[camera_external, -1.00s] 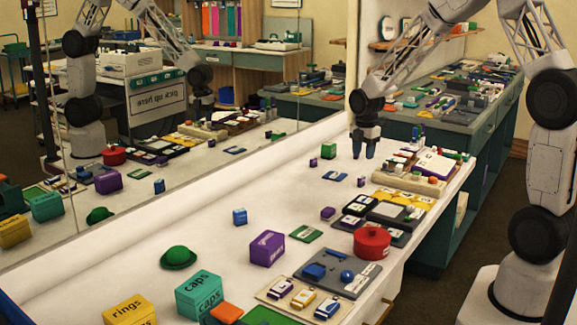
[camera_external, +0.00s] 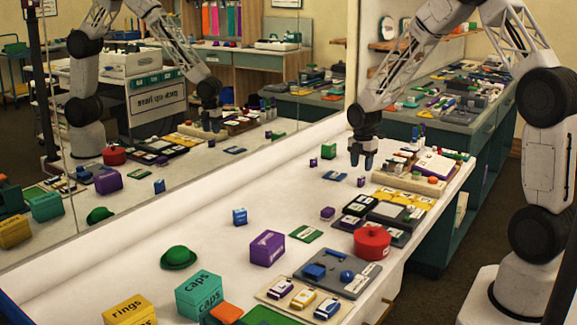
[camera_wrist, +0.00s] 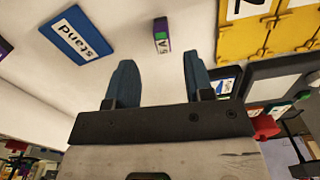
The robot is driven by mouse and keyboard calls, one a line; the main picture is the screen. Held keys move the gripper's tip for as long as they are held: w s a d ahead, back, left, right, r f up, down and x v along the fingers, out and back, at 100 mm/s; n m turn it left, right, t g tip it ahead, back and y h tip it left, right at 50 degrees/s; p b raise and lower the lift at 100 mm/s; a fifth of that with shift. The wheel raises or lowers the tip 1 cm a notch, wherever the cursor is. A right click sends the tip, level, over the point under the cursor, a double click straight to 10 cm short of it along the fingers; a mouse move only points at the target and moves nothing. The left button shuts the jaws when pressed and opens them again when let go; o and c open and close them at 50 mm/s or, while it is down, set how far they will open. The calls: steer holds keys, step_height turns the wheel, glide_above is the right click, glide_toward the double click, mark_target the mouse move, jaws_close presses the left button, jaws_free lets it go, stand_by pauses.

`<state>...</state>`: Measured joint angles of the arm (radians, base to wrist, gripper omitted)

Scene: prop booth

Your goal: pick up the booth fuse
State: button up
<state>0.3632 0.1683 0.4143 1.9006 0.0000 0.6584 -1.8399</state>
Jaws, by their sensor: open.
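A small purple and white block marked "5 A", with a green edge, appears to be the booth fuse (camera_wrist: 162,38). It lies on the white counter beyond my fingertips, roughly between their lines in the wrist view. My gripper (camera_external: 362,163) hangs fingers down above the counter, a little behind the fuse. In the wrist view my gripper (camera_wrist: 158,68) has its two blue fingers wide apart with nothing between them.
A mirror (camera_external: 250,110) runs along the counter's back. A red pot (camera_external: 372,242) stands nearer the camera.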

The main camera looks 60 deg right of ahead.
mark_target(361, 177)
steer(key=shift+f, duration=0.35)
steer(key=shift+f, duration=0.1)
steer(key=shift+s+a+f, duration=0.1)
steer(key=shift+s+f, duration=0.05)
steer(key=shift+f, duration=2.35)
jaws_close()
